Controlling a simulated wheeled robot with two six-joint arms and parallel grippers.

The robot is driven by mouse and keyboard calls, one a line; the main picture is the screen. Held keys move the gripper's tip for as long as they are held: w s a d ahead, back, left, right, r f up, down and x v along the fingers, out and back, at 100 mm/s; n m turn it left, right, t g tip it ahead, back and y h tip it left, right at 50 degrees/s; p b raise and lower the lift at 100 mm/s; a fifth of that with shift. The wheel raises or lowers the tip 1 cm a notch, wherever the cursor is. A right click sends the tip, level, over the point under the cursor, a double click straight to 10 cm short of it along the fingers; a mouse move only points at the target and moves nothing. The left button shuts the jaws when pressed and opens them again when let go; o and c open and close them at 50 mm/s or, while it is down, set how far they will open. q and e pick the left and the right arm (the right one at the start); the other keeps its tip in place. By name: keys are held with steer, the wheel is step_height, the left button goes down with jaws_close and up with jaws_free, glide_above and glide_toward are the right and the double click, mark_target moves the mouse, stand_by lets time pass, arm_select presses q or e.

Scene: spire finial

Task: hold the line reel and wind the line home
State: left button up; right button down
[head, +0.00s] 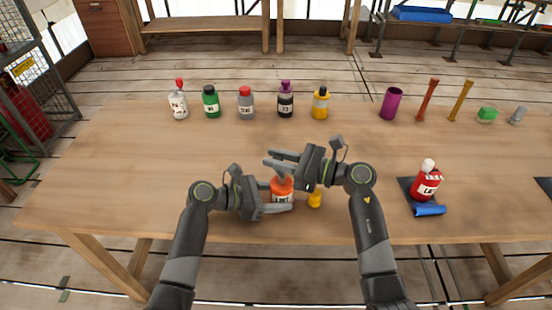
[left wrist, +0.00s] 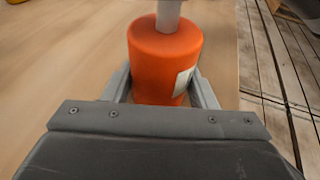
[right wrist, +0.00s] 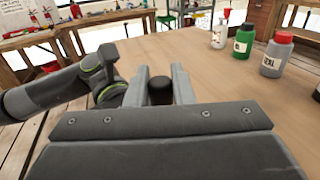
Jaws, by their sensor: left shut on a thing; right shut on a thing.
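An orange cylinder with a white label (head: 282,187), which looks like the line reel, stands upright near the table's front edge. My left gripper (head: 280,198) is shut around its body from the left. In the left wrist view the orange cylinder (left wrist: 160,65) sits between the fingers, with a grey post (left wrist: 168,14) rising from its top. My right gripper (head: 276,161) is above the reel, its fingers reaching in from the right. In the right wrist view it is shut on a dark round-topped knob (right wrist: 160,92). No line can be made out.
A yellow object (head: 315,198) stands just right of the reel. A red bottle (head: 427,183) is on a dark mat with a blue roll (head: 430,210) at the right. Several bottles and a purple cup (head: 391,103) line the back. The table's middle left is clear.

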steer(key=shift+d+m+t+h, duration=0.2)
steer(key=shift+m+t+h, duration=0.5)
steer(key=shift+m+t, duration=0.65)
steer(key=shift+t, duration=0.35)
steer(key=c, duration=1.3)
jaws_free()
steer(key=shift+w, duration=0.1)
steer(key=shift+d, duration=0.1)
steer(key=v, duration=1.2)
